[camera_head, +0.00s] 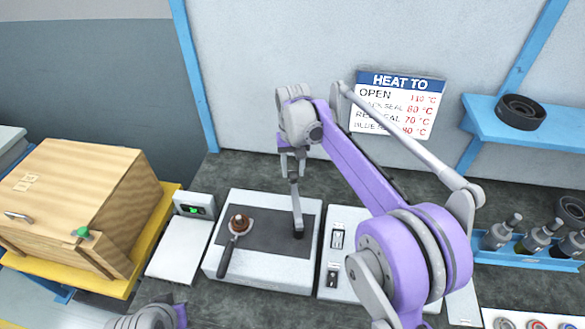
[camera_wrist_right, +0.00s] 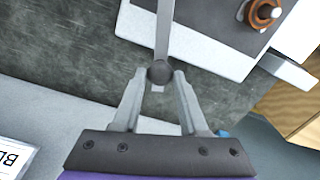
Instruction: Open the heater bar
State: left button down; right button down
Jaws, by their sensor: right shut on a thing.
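The heater bar (camera_head: 297,207) is a slim grey bar that stands nearly upright from the dark top of a white heater plate (camera_head: 215,265). A dark round knob sits at its upper end; the knob shows clearly in the right wrist view (camera_wrist_right: 160,72), with the bar (camera_wrist_right: 165,25) running away from it. My right gripper (camera_head: 292,163) is at the bar's upper end, and its two fingers (camera_wrist_right: 160,82) are shut on the knob. My left gripper is not in view; only a grey and purple part of mine shows at the bottom edge.
A wooden box (camera_head: 80,195) and a bottle rack (camera_head: 530,262) flank the bench.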

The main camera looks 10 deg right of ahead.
jog(key=shift+c, duration=2.2)
grip_release()
notch_tip(320, 180, up, 11)
jog(key=shift+p, duration=0.45)
jog(key=shift+f, duration=0.1)
jog(key=s+d+f+t, duration=0.1)
jog(key=s+f+t, duration=0.1)
jog(key=s+f, duration=0.3)
jog(key=s+d+f+n+t, duration=0.1)
jog(key=s+f, duration=0.3)
jog(key=s, duration=1)
jog(key=s+d+f+t, duration=0.1)
jog(key=s+f+t, duration=0.1)
jog(key=s+f, duration=0.3)
jog(key=s, duration=0.4)
jog(key=shift+s+d+f+t, duration=0.15)
jog(key=shift+d+f+t, duration=0.15)
jog(key=shift+d+t, duration=0.1)
